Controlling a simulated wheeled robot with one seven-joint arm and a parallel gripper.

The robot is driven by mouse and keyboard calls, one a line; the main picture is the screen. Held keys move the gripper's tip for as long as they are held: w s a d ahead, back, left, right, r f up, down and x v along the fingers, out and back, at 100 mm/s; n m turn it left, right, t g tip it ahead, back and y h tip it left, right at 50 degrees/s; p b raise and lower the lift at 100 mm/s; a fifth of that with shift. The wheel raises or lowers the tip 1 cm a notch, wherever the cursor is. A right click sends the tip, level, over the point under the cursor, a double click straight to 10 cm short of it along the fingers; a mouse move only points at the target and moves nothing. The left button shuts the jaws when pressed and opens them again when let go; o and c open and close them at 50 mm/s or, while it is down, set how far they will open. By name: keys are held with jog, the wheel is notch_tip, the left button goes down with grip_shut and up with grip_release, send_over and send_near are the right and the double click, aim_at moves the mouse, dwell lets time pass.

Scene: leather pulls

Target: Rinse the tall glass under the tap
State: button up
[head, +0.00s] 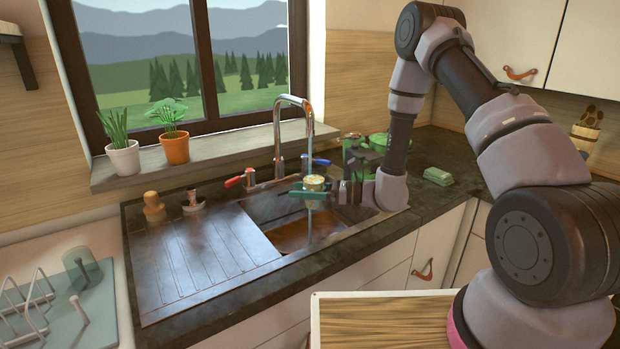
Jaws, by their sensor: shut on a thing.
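My gripper (312,190) is above the sink basin (290,235), shut on a small pale vessel with orange patches, which I take to be the tall glass (314,182). The teal fingers hide part of it, and its full shape is too small to tell. It looks roughly upright. The chrome tap (279,130) arches over it from behind. A thin pale stream of water (310,125) runs from the spout down to the vessel, and a pale streak continues below it. The tap has a red lever (235,181) at left and a blue lever (320,161) at right.
A ribbed drainboard (200,260) lies left of the basin, with a wooden-topped item (153,207) and a brush (193,203) behind it. A translucent glass (84,272) is on the drying rack at left. Potted plants (174,148) line the sill. A green sponge (438,176) lies right.

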jog(key=a+n, duration=0.1)
jog(key=n, duration=0.7)
jog(key=a+n, duration=0.2)
jog(key=n, duration=0.5)
jog(key=w+a+n, duration=0.1)
jog(key=a+n, duration=0.1)
jog(key=n, duration=0.6)
jog(key=shift+f+n, duration=0.1)
jog(key=shift+n, duration=0.2)
jog(key=shift+s+n, duration=0.1)
jog(key=shift+n, duration=1.2)
